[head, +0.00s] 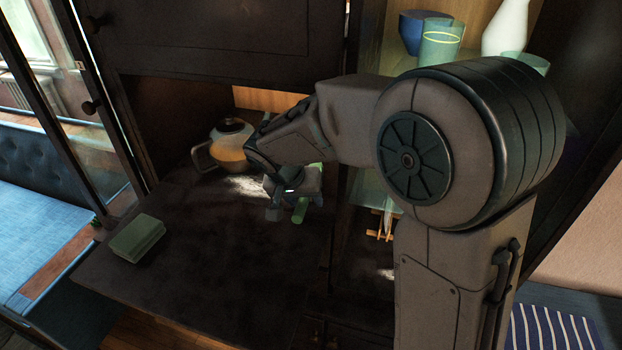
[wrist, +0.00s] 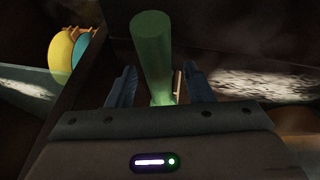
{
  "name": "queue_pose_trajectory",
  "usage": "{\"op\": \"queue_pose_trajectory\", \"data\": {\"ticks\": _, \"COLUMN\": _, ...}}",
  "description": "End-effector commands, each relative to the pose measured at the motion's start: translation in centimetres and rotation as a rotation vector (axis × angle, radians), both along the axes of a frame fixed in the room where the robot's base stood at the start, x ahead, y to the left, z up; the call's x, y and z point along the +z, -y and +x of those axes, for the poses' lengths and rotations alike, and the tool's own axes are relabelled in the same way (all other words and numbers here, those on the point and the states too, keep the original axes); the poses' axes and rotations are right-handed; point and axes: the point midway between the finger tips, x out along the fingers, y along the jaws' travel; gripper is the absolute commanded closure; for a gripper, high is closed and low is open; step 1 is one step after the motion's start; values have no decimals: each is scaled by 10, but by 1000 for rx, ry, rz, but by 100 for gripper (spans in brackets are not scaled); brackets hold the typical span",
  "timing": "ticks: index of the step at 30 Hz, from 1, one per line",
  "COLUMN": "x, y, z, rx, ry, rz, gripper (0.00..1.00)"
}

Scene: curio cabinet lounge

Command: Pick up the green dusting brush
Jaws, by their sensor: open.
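The green dusting brush (head: 300,212) is at the back right of the dark cabinet surface, partly hidden by my gripper in the head view. In the wrist view its green cylindrical part (wrist: 152,55) rises between my two fingers, with its lower end hidden behind the gripper body. My gripper (head: 287,207) is open around the brush. In the wrist view the fingers (wrist: 161,85) stand on either side of it, with a visible gap on each side. The brush's bristles cannot be made out.
A glass jug (head: 230,148) with amber contents stands left of my gripper. A stack of green blocks or books (head: 138,238) lies at the front left. Glasses (head: 440,42) and a white vase (head: 506,27) stand on a shelf at upper right. The surface's middle is clear.

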Motion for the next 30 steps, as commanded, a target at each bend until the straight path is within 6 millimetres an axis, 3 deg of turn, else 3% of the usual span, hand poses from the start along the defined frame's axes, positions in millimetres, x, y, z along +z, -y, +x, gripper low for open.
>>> {"op": "queue_pose_trajectory", "data": {"ticks": 9, "x": -6, "y": 2, "z": 2, "rx": 1, "ry": 0, "rz": 0, "gripper": 56}}
{"op": "queue_pose_trajectory", "data": {"ticks": 14, "x": -6, "y": 2, "z": 2, "rx": 1, "ry": 0, "rz": 0, "gripper": 100}}
{"op": "queue_pose_trajectory", "data": {"ticks": 30, "x": 1, "y": -3, "z": 2, "rx": 2, "ry": 3, "rz": 2, "gripper": 100}}
